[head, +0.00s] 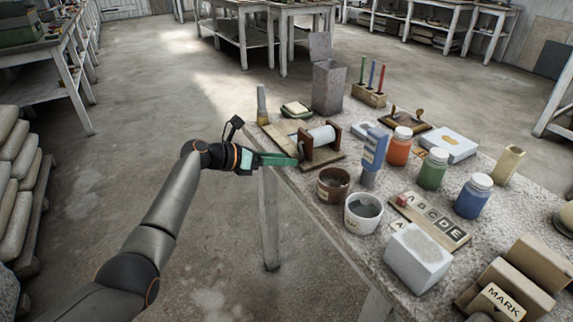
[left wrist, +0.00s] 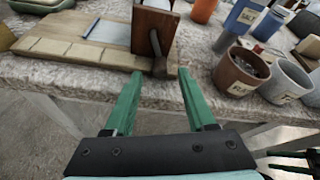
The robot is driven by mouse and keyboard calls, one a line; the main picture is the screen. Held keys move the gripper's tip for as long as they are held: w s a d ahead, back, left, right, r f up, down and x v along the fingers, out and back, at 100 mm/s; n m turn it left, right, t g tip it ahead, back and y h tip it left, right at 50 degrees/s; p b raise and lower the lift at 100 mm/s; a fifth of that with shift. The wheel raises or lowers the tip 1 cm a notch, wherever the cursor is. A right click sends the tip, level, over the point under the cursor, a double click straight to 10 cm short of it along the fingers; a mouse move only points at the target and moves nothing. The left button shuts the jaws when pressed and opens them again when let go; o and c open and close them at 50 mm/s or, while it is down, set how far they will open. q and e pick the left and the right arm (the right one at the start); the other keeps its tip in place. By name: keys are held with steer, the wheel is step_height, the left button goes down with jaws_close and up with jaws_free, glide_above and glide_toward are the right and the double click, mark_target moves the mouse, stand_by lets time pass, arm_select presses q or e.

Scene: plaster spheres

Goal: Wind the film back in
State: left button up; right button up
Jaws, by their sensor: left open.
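The film winder stands on the left edge of the stone-topped table. It has a white roll (head: 321,136) between dark wooden uprights (head: 305,146) on a wooden base (head: 284,139). In the left wrist view one upright (left wrist: 154,28) shows, with a dark crank handle (left wrist: 159,66) hanging down its near face. A pale grey sheet (left wrist: 107,33) lies on the base to the left of the upright. My left gripper (head: 292,160) points at this crank side; its green fingers (left wrist: 157,82) are apart and empty, with the handle ahead between the tips.
A brown pot (head: 333,185) and a white pot (head: 362,213) stand close right of my left gripper. A blue box (head: 374,150), paint jars (head: 433,168) and a letter board (head: 432,220) fill the table farther right. The floor left of the table is clear.

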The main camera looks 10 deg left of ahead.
arm_select(q)
steer(key=shift+x, duration=0.85)
jaws_close()
